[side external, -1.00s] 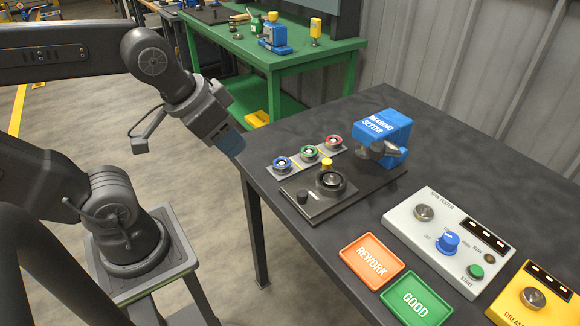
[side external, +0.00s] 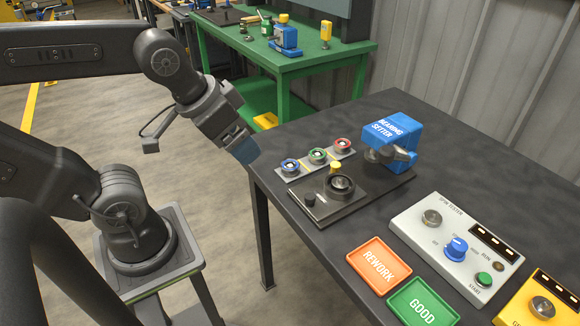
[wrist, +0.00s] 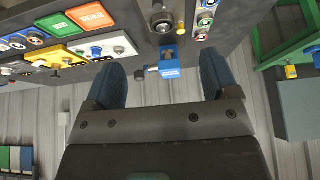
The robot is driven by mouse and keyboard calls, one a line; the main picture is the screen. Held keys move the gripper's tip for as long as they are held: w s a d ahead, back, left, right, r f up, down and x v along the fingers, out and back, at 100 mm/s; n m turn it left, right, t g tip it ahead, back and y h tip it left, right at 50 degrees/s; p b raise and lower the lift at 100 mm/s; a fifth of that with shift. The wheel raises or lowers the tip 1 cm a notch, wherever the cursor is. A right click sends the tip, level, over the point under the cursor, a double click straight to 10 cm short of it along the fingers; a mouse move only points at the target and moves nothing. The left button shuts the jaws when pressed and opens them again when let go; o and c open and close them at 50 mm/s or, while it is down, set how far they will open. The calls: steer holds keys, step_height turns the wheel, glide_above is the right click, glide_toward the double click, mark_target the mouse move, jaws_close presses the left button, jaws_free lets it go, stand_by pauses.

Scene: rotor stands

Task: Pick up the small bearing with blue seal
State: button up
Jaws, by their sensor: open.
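The small bearing with the blue seal (side external: 290,166) sits in the left seat of a grey strip (side external: 304,166) on the dark table in the side view. Bearings with a green seal (side external: 318,156) and a red seal (side external: 342,146) sit beside it. My gripper (side external: 246,155) is left of the strip, off the table's edge, apart from the bearings. In the wrist view, its blue-tipped fingers (wrist: 163,72) are spread with nothing between them.
Right of the strip are a dark fixture with a large bearing (side external: 341,184) and a blue bearing setter (side external: 391,136). An orange REWORK tray (side external: 378,264), a green GOOD tray (side external: 423,303) and a spin tester (side external: 410,222) lie nearer. A green bench (side external: 290,60) stands behind.

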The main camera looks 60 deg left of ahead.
steer(key=n+g+y, duration=0.4)
steer(key=n+g, duration=0.1)
steer(key=n, duration=1.1)
glide_above(290, 165)
steer(key=s+d, duration=0.1)
steer(key=d, duration=0.5)
step_height(290, 165, down, 9)
steer(key=x, duration=1.3)
steer(key=shift+w+a+f, duration=0.1)
steer(key=shift+a+f, duration=0.2)
steer(key=shift+a, duration=0.1)
steer(key=c, duration=1.1)
